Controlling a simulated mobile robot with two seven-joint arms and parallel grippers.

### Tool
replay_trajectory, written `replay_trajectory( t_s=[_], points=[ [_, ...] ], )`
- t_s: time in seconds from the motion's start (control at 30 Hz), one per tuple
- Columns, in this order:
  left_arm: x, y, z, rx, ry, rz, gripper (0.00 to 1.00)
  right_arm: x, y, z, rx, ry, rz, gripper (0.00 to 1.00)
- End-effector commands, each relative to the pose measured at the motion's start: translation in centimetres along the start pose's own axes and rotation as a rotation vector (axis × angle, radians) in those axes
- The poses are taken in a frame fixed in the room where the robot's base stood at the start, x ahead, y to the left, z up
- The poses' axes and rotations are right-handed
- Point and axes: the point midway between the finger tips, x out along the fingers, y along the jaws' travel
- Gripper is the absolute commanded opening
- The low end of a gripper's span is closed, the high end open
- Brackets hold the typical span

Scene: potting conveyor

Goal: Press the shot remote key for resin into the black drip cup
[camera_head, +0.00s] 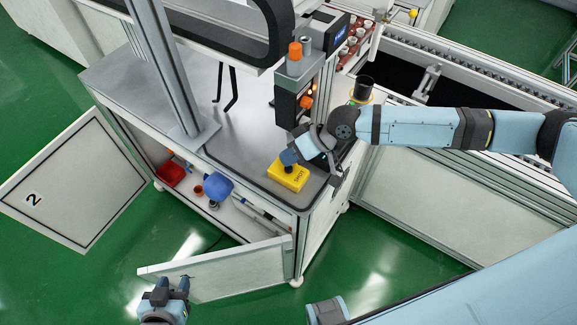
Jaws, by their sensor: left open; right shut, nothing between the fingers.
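The yellow shot remote (290,177), marked "SHOT", lies on the grey cabinet top near its front right corner. My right gripper (289,158) is shut and empty, with its fingertips at the remote's upper left part. The fingers hide the key there, and I cannot tell whether they touch or press it. The black drip cup (363,86) stands upright behind my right arm, on a yellow-rimmed spot beside the conveyor. Its inside looks dark. My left gripper (172,284) is open and empty at the bottom left, near the open cabinet door.
A open white door (222,272) juts out at the front, and a panel marked 2 (62,182) stands open at the left. The lower shelf holds a red bin (170,174) and a blue item (219,187). A control post with an orange knob (295,52) rises behind the remote.

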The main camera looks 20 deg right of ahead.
Motion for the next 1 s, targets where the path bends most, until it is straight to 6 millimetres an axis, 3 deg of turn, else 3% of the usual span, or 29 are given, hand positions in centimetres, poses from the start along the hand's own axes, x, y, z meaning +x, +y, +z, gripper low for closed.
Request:
replay_trajectory(
  t_s=[1.0],
  points=[
    [0.0, 0.04, -0.01, 0.0, 0.0, 0.001, 0.43, 0.63, 0.43, 0.48, 0.001, -0.001, 0.0, 0.0]
  ],
)
